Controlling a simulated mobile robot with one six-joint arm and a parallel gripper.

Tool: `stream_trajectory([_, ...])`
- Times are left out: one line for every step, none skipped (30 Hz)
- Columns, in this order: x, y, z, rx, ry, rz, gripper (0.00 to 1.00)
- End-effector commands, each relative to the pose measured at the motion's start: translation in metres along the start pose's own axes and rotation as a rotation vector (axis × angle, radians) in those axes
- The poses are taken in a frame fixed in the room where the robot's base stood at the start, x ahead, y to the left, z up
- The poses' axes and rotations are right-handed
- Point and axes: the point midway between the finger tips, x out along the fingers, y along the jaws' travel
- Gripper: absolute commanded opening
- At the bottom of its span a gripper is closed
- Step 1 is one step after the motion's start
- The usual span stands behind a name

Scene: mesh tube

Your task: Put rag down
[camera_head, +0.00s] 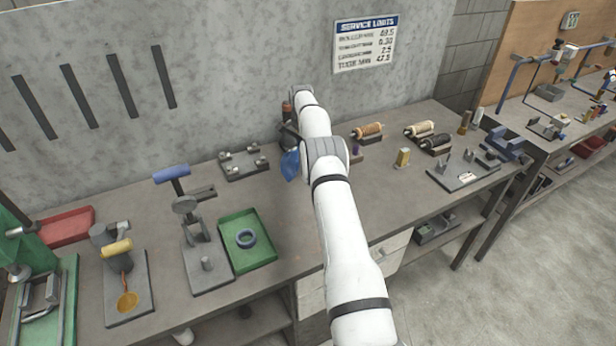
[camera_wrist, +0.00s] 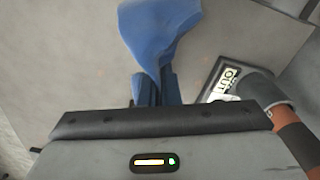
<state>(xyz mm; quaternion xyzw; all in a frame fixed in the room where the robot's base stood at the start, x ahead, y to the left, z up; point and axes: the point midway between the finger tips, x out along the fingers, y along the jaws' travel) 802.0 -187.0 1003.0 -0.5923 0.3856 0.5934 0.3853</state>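The blue rag (camera_head: 290,165) shows just left of my arm in the head view, over the back part of the workbench (camera_head: 300,215). In the wrist view the rag (camera_wrist: 160,32) spreads out from between the dark fingers of my gripper (camera_wrist: 157,88), which are close together and shut on it. Its far end reaches the top of the picture. In the head view my arm mostly hides the gripper. I cannot tell whether the rag touches the bench top.
A grey fixture (camera_head: 244,163) and a green tray with a blue ring (camera_head: 262,262) stand left of my arm. Spools (camera_head: 368,131) stand right.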

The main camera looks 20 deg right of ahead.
Motion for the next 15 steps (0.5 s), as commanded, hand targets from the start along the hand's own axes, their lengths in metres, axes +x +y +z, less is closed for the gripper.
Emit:
stream_trajectory([0.001,-0.003,0.004,-0.057,0.000,0.000,0.00])
stream_trajectory([0.001,-0.004,0.005,-0.095,0.000,0.000,0.00])
stream_trajectory([0.001,-0.006,0.007,-0.143,0.000,0.000,0.00])
stream_trajectory([0.001,-0.007,0.009,-0.180,0.000,0.000,0.00])
stream_trajectory([0.002,-0.009,0.010,-0.217,0.000,0.000,0.00])
stream_trajectory([0.002,-0.010,0.013,-0.267,0.001,0.000,0.00])
stream_trajectory([0.002,-0.011,0.014,-0.304,0.001,0.000,0.00])
stream_trajectory([0.002,-0.013,0.016,-0.341,0.001,0.000,0.00])
stream_trajectory([0.003,-0.015,0.018,-0.390,0.001,0.000,0.00])
stream_trajectory([0.003,-0.016,0.020,-0.427,0.001,0.000,0.00])
stream_trajectory([0.003,-0.017,0.022,-0.465,0.000,0.000,0.00])
stream_trajectory([0.004,-0.019,0.024,-0.514,0.000,0.001,0.00])
stream_trajectory([0.004,-0.020,0.026,-0.550,0.000,0.001,0.00])
stream_trajectory([0.004,-0.022,0.027,-0.587,0.000,0.001,0.00])
stream_trajectory([0.005,-0.023,0.029,-0.637,0.000,0.001,0.00])
